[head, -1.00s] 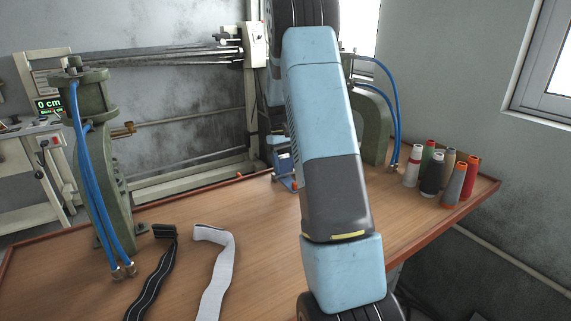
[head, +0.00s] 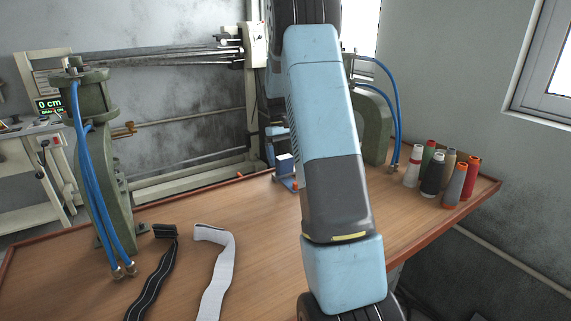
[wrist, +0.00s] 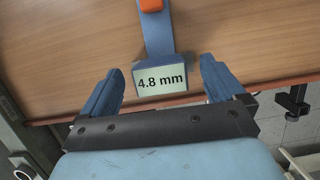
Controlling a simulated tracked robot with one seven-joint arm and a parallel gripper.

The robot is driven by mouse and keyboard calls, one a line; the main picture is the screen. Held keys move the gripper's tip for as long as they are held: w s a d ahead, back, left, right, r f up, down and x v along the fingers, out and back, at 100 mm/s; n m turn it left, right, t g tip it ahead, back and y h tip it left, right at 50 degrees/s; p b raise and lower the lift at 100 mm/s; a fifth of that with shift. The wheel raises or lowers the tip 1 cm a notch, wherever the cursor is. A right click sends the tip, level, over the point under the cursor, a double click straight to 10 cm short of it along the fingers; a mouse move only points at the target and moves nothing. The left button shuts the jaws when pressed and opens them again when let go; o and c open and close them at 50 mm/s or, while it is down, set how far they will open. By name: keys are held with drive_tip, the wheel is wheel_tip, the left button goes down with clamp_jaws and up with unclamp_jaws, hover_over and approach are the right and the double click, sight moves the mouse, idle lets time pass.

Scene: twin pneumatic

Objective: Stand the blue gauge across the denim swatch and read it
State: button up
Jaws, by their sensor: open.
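The blue gauge (wrist: 158,35) is at top centre in the wrist view, with an orange part (wrist: 151,5) at its upper end. Its pale display (wrist: 161,79) faces the camera and reads 4.8 mm. My gripper (wrist: 161,66) is open, with one blue finger on each side of the display and gaps between. In the head view a small blue and white piece, apparently the gauge (head: 286,166), shows at the table's far side, left of my arm. My arm hides part of that area. I cannot make out the denim swatch in either view.
Two green presses with blue hoses stand on the wooden table (head: 255,230), one left (head: 92,170) and one behind my arm (head: 374,125). Several thread spools (head: 432,173) stand at right. A black strap (head: 155,280) and a white strap (head: 218,265) lie at front left.

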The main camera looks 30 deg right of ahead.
drive_tip(key=v, duration=1)
drive_tip(key=shift+w+r, duration=0.2)
drive_tip(key=shift+r, duration=0.1)
drive_tip(key=shift+a, duration=0.1)
drive_tip(key=s+a+r+t, duration=0.2)
drive_tip(key=s+a+r, duration=0.45)
drive_tip(key=s, duration=0.25)
drive_tip(key=s+a+r+t, duration=0.3)
drive_tip(key=s+a+r, duration=0.2)
drive_tip(key=s+a, duration=0.3)
drive_tip(key=s+a+f+t, duration=0.1)
drive_tip(key=s+a+t, duration=0.1)
drive_tip(key=s, duration=0.8)
drive_tip(key=s+a+f+t, duration=0.2)
drive_tip(key=s+a, duration=0.2)
drive_tip(key=s, duration=0.6)
drive_tip(key=shift+s+a+f, duration=0.2)
drive_tip(key=shift+s+f, duration=0.05)
drive_tip(key=shift+f, duration=0.1)
